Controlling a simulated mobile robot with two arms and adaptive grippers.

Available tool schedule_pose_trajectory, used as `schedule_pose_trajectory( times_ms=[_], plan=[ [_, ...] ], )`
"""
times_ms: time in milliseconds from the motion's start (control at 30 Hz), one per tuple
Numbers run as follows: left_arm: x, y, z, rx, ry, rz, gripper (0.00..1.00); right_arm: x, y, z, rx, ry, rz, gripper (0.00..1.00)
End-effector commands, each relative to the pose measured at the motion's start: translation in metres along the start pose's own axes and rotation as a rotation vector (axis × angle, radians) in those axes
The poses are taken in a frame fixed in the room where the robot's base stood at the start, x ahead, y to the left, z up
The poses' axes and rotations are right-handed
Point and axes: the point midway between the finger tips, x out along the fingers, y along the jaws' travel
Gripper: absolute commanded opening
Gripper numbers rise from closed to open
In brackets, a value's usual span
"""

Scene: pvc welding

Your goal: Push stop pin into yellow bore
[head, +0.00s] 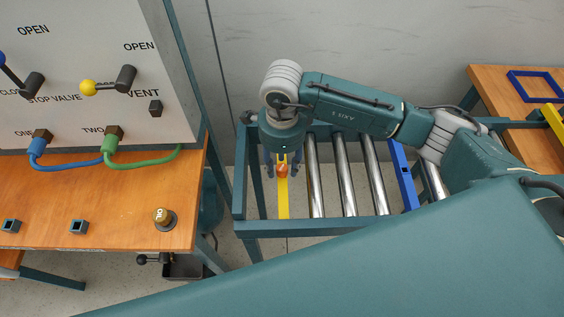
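The yellow bar (283,205) lies lengthwise across the left end of the roller frame. A small orange piece (282,170), which looks like the stop pin's head, shows at the bar. My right gripper (282,172) points down over the bar, with one dark finger on each side of the orange piece. The fingers are spread wider than this piece, with no clear contact. The bore is hidden, and I cannot tell how deep the pin sits. My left gripper is not in view.
The roller frame (310,228) has several metal rollers and a blue bar (403,175). Another wooden table (500,85) at right holds a blue frame (535,86).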

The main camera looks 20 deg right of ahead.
Motion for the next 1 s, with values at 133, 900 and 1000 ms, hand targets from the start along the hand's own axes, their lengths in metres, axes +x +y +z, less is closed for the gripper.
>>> schedule_pose_trajectory(
  times_ms=[133,900,1000],
  plan=[
    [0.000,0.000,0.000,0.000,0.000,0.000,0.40,0.000,0.000,0.000,0.000,0.000,0.000,0.45],
    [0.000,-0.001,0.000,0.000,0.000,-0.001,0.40,-0.104,-0.001,0.001,0.000,-0.001,-0.003,0.45],
    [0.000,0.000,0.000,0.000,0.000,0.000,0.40,-0.115,-0.001,0.000,0.000,-0.001,-0.002,0.45]
  ],
)
